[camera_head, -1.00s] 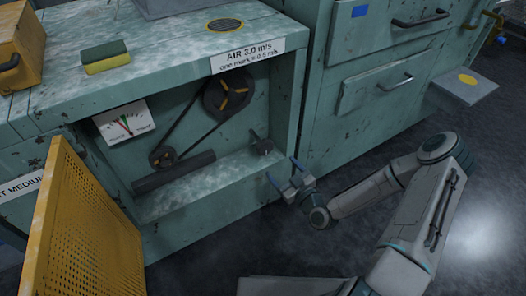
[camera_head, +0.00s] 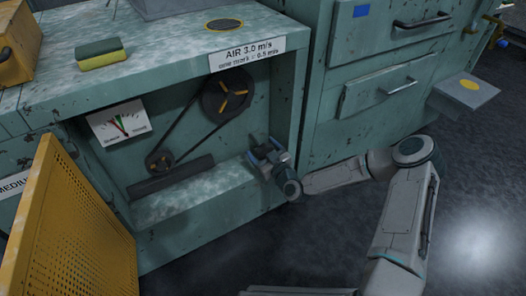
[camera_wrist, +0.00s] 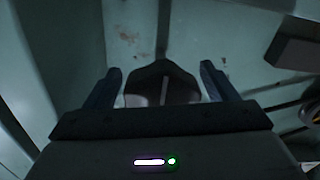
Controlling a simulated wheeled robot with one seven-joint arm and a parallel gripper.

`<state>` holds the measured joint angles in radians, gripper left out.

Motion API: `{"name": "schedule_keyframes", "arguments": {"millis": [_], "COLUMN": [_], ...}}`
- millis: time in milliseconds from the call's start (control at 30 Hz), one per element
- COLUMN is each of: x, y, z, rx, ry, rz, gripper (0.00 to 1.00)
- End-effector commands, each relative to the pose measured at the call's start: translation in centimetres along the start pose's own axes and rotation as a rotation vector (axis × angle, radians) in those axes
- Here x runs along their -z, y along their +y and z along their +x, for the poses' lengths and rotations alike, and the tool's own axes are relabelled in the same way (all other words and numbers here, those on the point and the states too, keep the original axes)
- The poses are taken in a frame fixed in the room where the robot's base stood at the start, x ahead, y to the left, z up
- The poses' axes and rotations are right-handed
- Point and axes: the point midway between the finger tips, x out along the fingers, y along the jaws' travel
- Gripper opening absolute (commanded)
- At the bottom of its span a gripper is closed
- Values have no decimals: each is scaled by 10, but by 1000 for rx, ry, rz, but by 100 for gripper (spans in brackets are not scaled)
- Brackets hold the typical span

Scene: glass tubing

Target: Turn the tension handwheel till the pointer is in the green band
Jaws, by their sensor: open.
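The tension handwheel, a dark lobed knob (camera_wrist: 160,88), stands between my two open fingers in the wrist view, with gaps showing at both sides. In the head view my gripper (camera_head: 262,152) reaches into the right end of the open bay and hides most of the handwheel. The white gauge (camera_head: 119,123) at the bay's left has a small coloured sector and a dark pointer near its middle. The pointer's exact place against the green band is too small to tell.
A belt runs between a large upper pulley (camera_head: 228,95) and a small lower pulley (camera_head: 159,162). A dark bar (camera_head: 170,177) lies below. The yellow perforated panel (camera_head: 80,225) stands open at left. A sponge (camera_head: 101,54) lies on top. Drawers are at right.

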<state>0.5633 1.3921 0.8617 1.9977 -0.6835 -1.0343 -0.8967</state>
Motion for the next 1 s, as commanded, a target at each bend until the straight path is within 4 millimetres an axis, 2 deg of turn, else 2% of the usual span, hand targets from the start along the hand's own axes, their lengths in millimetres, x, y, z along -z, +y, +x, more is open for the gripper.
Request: {"name": "schedule_keyframes", "arguments": {"millis": [267,433,767,1000], "x": [0,0,-1,-1], "y": [0,0,2,1], "z": [2,2,1,1], "rx": [0,0,-3,-4], "ry": [0,0,-1,-2], "rz": [0,0,27,145], "gripper": [79,34,34,34]}}
